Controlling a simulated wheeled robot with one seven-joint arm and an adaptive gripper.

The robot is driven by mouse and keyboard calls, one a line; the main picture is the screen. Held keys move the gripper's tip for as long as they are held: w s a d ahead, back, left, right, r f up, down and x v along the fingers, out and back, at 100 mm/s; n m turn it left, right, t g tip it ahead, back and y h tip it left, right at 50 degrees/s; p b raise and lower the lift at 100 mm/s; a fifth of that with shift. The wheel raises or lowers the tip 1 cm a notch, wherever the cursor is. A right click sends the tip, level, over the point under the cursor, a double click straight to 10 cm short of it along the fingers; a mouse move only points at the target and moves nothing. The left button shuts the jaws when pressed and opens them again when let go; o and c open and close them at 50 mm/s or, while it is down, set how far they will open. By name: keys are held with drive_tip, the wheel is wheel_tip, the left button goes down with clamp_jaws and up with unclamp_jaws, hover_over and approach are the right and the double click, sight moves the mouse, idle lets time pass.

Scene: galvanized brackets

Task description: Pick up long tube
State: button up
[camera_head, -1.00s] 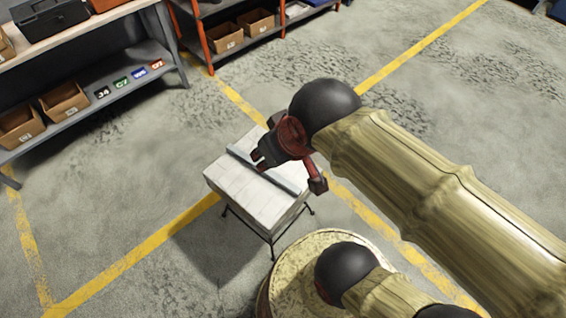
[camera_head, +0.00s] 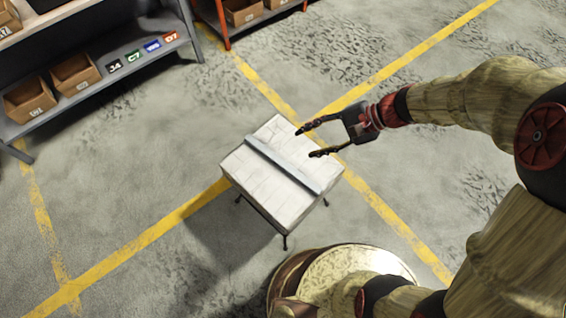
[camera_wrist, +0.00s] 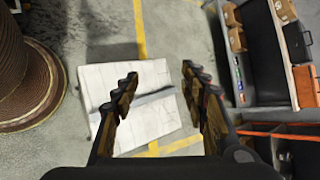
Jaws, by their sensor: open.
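The long tube (camera_head: 284,165) is a thin grey bar lying diagonally across the white top of a small stand (camera_head: 262,195). In the wrist view the tube (camera_wrist: 152,98) crosses the white top (camera_wrist: 98,78), partly hidden behind one finger. My gripper (camera_head: 307,142) is open and empty, at the right of the stand in the head view, its fingers pointing left toward the tube. It looks apart from the tube; the exact height gap is hard to tell. In the wrist view the two fingers (camera_wrist: 160,85) are spread wide, with the tube's end between them.
A shelf unit with cardboard boxes (camera_head: 75,73) stands at the upper left, and an orange-framed rack (camera_head: 223,25) stands behind. My round base is at the bottom. Yellow lines (camera_head: 150,232) mark the grey concrete floor, which is open around the stand.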

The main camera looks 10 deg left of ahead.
drive_tip(key=w+a+f+m+y, duration=0.2)
drive_tip(key=w+a+f+m, duration=0.15)
drive_tip(key=f, duration=0.35)
drive_tip(key=m+t+p, duration=0.1)
drive_tip(key=m+t, duration=0.7)
drive_tip(key=m, duration=0.5)
approach(286, 165)
drive_tip(key=shift+a+f, duration=0.55)
drive_tip(key=shift+a, duration=0.15)
drive_tip(key=shift+a+f, duration=0.25)
drive_tip(key=shift+b+x, duration=0.35)
drive_tip(key=shift+x, duration=0.45)
drive_tip(key=shift+w+r+b+x, duration=0.15)
drive_tip(key=shift+b+x, duration=0.2)
drive_tip(key=shift+x, duration=0.55)
drive_tip(key=shift+w+r+b+x, duration=0.1)
drive_tip(key=shift+b+x, duration=0.3)
drive_tip(key=shift+x, duration=0.55)
drive_tip(key=shift+w+r+b+x, duration=0.15)
drive_tip(key=shift+b+x, duration=0.2)
drive_tip(key=shift+x, duration=0.55)
drive_tip(key=shift+d, duration=0.1)
